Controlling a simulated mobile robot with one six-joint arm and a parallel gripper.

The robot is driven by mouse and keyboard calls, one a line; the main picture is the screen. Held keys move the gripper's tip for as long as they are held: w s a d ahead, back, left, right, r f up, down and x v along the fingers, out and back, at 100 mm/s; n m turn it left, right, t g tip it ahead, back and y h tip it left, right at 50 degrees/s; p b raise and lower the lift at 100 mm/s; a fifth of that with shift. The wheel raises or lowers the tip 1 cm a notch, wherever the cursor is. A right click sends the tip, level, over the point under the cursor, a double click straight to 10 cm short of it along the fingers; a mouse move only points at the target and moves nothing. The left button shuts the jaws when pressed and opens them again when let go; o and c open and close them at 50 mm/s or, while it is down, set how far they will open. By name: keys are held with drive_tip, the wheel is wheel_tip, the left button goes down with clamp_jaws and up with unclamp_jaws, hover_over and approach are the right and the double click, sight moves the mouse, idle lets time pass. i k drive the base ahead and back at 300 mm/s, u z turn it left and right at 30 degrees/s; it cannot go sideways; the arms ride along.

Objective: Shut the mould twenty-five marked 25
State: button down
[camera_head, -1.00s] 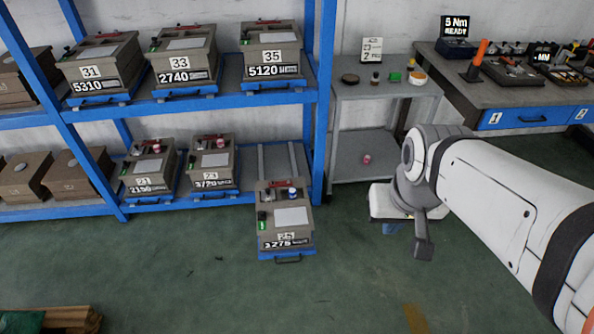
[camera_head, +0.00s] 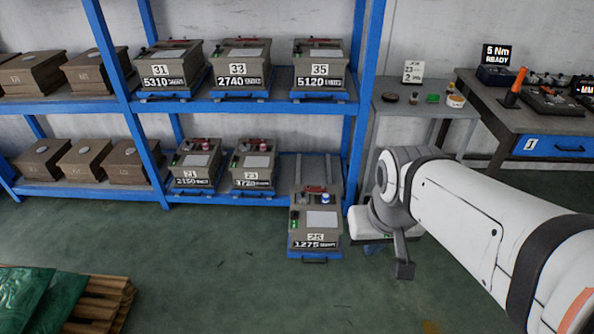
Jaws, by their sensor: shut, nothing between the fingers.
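The mould marked 25 (camera_head: 315,236) stands on a pulled-out blue tray (camera_head: 316,254) in front of the lower shelf. Its front reads 1275.
Moulds 21 (camera_head: 197,168) and 23 (camera_head: 253,170) sit on the lower shelf to the left. Moulds 31, 33 and 35 (camera_head: 319,66) are above. A blue post (camera_head: 366,90) rises just right of the tray. A grey side table (camera_head: 438,112) stands behind my arm.

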sight(317, 231)
drive_tip(key=u, duration=0.35)
drive_tip(key=i, duration=1)
